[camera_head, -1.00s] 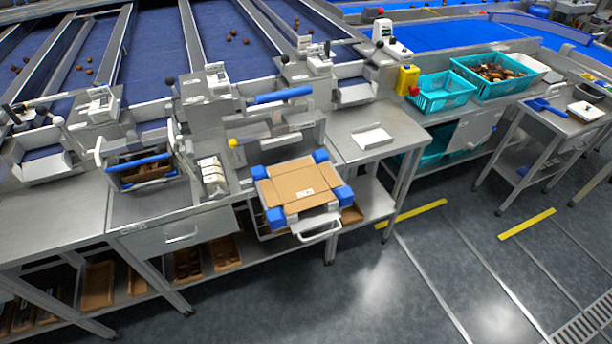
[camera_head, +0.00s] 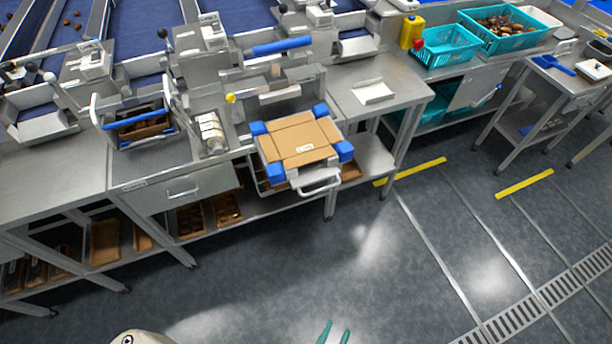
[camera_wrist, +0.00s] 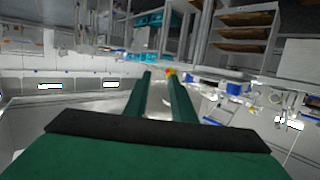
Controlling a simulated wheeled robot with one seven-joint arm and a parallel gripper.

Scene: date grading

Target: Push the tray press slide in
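The tray press slide (camera_head: 317,180) sticks out from the bench front, with a pale handle at its near end. A closed brown cardboard tray (camera_head: 297,140) with a white label lies on it between blue corner blocks (camera_head: 343,151). My gripper (camera_head: 334,331) shows as two green fingertips at the bottom edge, well in front of the slide and touching nothing. In the wrist view its two green fingers (camera_wrist: 160,78) are apart with nothing between them.
A bench with a drawer (camera_head: 185,190) is left of the slide, and a steel table with a white tray (camera_head: 374,92) is right. Teal crates (camera_head: 450,46) stand at the back right. Cardboard trays lie on the lower shelf. The floor (camera_head: 400,270) in front is clear.

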